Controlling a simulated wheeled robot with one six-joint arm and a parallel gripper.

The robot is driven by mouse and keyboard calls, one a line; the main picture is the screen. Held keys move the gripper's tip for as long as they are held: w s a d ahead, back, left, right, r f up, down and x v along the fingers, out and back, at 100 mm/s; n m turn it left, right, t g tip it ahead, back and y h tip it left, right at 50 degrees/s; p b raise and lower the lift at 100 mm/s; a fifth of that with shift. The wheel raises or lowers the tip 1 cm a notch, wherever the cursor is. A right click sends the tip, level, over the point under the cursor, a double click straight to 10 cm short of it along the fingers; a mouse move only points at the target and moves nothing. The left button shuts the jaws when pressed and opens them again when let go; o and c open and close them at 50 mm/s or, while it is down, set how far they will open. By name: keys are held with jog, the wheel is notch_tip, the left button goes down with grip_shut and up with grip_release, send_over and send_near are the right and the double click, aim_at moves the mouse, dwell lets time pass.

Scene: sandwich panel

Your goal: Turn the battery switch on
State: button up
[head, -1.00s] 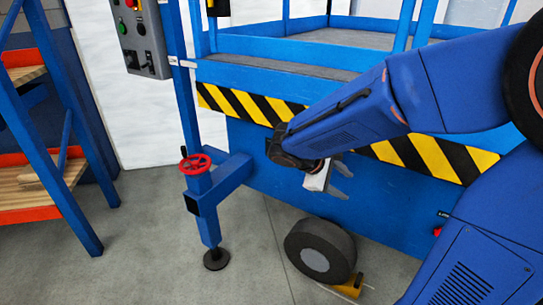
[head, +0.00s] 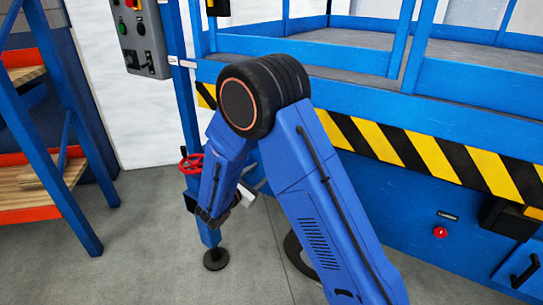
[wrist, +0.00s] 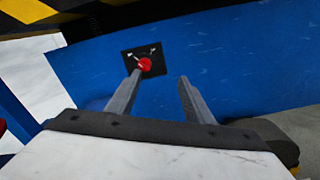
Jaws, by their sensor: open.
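In the wrist view a red switch knob (wrist: 145,64) sits on a square black plate (wrist: 156,51) on the blue side panel (wrist: 220,60); it appears to be the battery switch. Small pale marks lie around the knob. My gripper (wrist: 160,76) is open and empty, with its fingers pointing toward the panel. The knob shows just beside the left fingertip, and I see no contact; the exact gap is unclear. In the head view my arm hides this switch and most of my gripper; only a white part (head: 247,194) of it shows.
A red handwheel (head: 190,163) on the blue outrigger leg stands close to my arm. A red button (head: 440,232) sits on the panel at right, under a small unreadable label. A grey control box (head: 143,38) is at upper left, and shelving (head: 50,150) at far left.

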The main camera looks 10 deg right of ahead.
jog(key=w+d+f, duration=0.1)
jog(key=w+d, duration=0.3)
jog(key=w, duration=0.3)
jog(key=w+d+f+n+t, duration=0.1)
jog(key=w+d, duration=0.3)
jog(key=w, duration=0.3)
jog(key=shift+w+n+y, duration=0.2)
jog(key=shift+n+y, duration=0.1)
jog(key=shift+y, duration=0.1)
jog(key=c, duration=1)
